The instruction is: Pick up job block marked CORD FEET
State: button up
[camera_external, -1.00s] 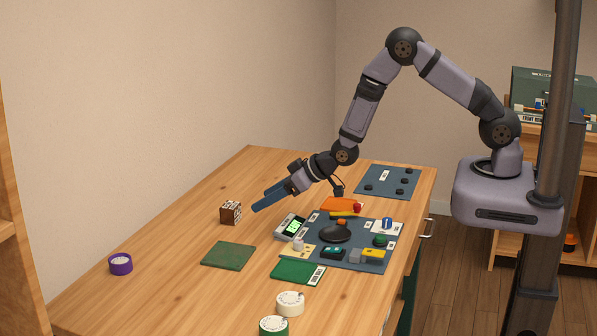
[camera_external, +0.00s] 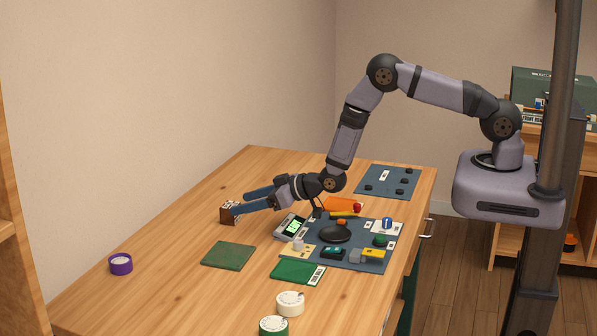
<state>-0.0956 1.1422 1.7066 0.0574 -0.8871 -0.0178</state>
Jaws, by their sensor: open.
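A small brown block (camera_external: 227,216) with white lettered faces stands on the wooden table, left of my arm. Its lettering is too small to read, so I cannot tell whether it says CORD FEET. My gripper (camera_external: 240,202) is low over the table with its two blue fingers spread and pointing left at the block. The fingertips are at the block's right side, and the near finger covers part of it. I cannot tell whether either finger touches it.
Right of the block lie a grey device with a green screen (camera_external: 291,227) and a blue-grey mat (camera_external: 350,258) with several small parts. The table's left side is mostly clear.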

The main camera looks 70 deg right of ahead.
aim_at(232, 205)
jog(key=shift+p+x, duration=0.9)
jog(key=shift+x, duration=1.65)
jog(key=shift+d+f, duration=0.1)
jog(key=shift+d, duration=0.05)
jog(key=c, duration=1.2)
